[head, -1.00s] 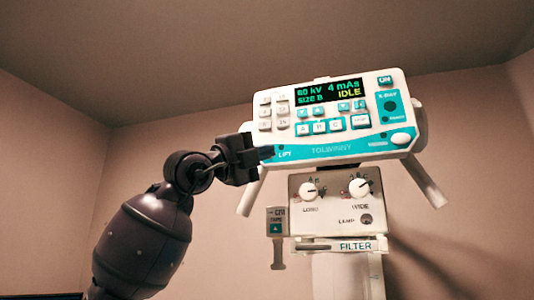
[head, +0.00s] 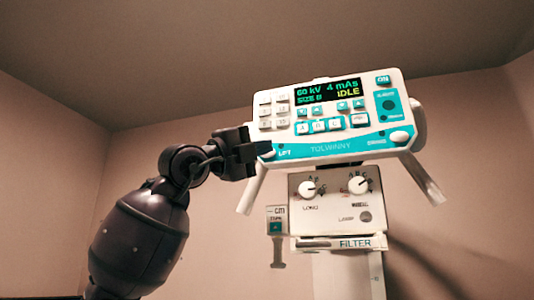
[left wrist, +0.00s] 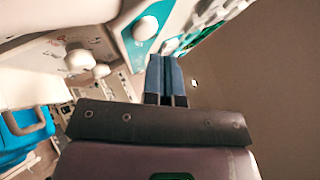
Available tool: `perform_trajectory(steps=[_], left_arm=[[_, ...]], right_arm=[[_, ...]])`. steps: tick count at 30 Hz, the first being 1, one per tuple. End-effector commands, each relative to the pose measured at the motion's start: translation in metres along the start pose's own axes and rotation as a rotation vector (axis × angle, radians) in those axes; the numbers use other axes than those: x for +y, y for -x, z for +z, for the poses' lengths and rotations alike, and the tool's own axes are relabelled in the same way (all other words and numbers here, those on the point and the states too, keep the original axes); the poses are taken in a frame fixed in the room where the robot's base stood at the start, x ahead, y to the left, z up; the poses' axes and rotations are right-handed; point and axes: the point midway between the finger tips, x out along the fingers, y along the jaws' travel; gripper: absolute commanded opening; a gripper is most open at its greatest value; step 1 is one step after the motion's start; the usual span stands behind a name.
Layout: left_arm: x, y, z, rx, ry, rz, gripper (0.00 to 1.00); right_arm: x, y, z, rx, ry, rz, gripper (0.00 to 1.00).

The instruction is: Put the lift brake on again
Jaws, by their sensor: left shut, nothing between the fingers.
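The white control panel (head: 330,160) has a teal strip marked LIFT at its lower left end. A white knob (head: 268,155) beside the LIFT label shows just past my fingers; in the left wrist view a white round knob (left wrist: 145,28) sits on a teal patch. My left gripper (head: 257,154) is shut and empty, just left of the LIFT end of the panel. In the left wrist view its blue-grey fingertips (left wrist: 166,62) are together, pointing toward the panel beside the knob. Whether they touch it, I cannot tell. My right gripper is not in view.
The display (head: 327,91) reads 60 kV, 4 mAs, IDLE. Another white knob (head: 400,137) sits at the panel's right end. Below are a box with two dials (head: 330,200), a FILTER slot (head: 355,244) and a column (head: 345,280). Handles slant down from both panel ends. Free room lies left.

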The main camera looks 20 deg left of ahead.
Motion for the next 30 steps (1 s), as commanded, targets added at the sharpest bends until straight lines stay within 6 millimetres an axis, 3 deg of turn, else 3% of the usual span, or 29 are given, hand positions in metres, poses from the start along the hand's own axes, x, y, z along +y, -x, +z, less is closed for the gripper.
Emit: perform_trajectory(steps=[18,30], left_arm=[[-0.021,0.031,-0.023,0.001,-0.001,-0.001,0.0],[-0.025,0.035,-0.025,0.0,0.0,0.0,0.0]], right_arm=[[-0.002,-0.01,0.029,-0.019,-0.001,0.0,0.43],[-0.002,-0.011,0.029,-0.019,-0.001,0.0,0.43]])
